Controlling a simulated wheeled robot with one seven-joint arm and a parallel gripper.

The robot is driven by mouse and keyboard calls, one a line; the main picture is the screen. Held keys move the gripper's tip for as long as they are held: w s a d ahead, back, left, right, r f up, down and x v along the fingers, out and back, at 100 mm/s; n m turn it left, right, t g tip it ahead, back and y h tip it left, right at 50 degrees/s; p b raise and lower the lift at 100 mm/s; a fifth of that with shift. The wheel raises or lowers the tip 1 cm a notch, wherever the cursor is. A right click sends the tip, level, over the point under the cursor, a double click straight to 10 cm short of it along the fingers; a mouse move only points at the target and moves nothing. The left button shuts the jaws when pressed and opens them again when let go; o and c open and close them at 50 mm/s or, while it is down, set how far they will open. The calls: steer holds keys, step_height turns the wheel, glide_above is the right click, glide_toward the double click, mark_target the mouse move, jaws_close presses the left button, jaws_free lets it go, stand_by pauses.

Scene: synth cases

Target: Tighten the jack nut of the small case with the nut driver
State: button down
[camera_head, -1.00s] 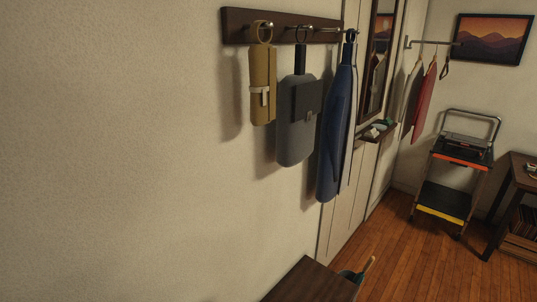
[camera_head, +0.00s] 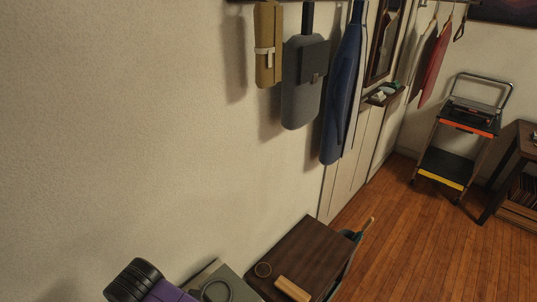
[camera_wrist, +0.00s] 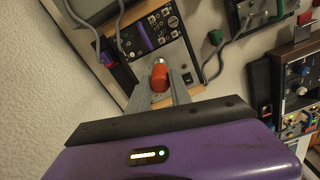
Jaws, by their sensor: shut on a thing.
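My gripper (camera_wrist: 159,90) is shut on the nut driver (camera_wrist: 159,78), with a grey finger on either side of its orange-red handle. The driver's short metallic shaft points away from me toward a wood-edged case. This case (camera_wrist: 180,52) has a dark panel with a purple module, knobs and jacks. It appears to be the small case. The shaft's end is near the panel's lower edge; I cannot tell whether it touches, and the jack nut is not discernible.
Grey cables (camera_wrist: 118,25) run over the panel's left side. Another module case (camera_wrist: 300,80) stands at the right in the wrist view. In the head view, a dark wooden surface (camera_head: 315,245) holds a light wooden block (camera_head: 292,289).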

steer(key=c, duration=1.1)
jaws_free()
